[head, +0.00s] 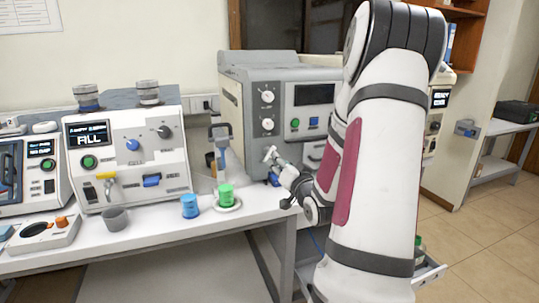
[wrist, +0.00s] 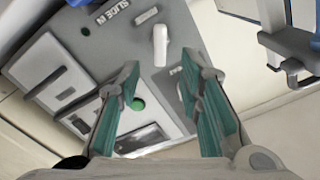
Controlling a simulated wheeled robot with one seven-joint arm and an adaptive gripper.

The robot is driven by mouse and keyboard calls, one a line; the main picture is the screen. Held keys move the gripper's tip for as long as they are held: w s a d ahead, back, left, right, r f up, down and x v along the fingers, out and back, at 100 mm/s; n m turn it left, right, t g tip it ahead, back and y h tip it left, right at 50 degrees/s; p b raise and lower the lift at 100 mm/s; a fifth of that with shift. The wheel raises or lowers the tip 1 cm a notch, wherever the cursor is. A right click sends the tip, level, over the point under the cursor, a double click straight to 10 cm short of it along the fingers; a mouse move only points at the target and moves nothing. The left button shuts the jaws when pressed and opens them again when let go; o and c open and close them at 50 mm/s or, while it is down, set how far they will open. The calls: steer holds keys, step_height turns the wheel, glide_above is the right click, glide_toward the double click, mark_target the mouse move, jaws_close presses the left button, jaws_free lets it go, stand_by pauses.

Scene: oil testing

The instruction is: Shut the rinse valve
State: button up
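No label reading "rinse" is legible, so I cannot tell for sure which part is the rinse valve. In the wrist view a white lever (wrist: 160,45) stands on a grey panel, beyond and between the fingertips. My gripper (wrist: 160,68) is open there, with its two green-padded fingers apart and nothing between them. In the head view my gripper (head: 271,154) is small, in front of the large grey machine (head: 245,110), partly hidden by my arm.
The blue cup (head: 190,206), the green cup (head: 226,195) and a grey cup (head: 115,218) stand on the white bench (head: 165,237). My arm hides much of the grey machine's right side.

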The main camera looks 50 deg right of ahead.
steer(key=x, duration=0.8)
steer(key=shift+w+d, duration=0.15)
steer(key=shift+w, duration=0.15)
steer(key=shift+c, duration=0.5)
jaws_close()
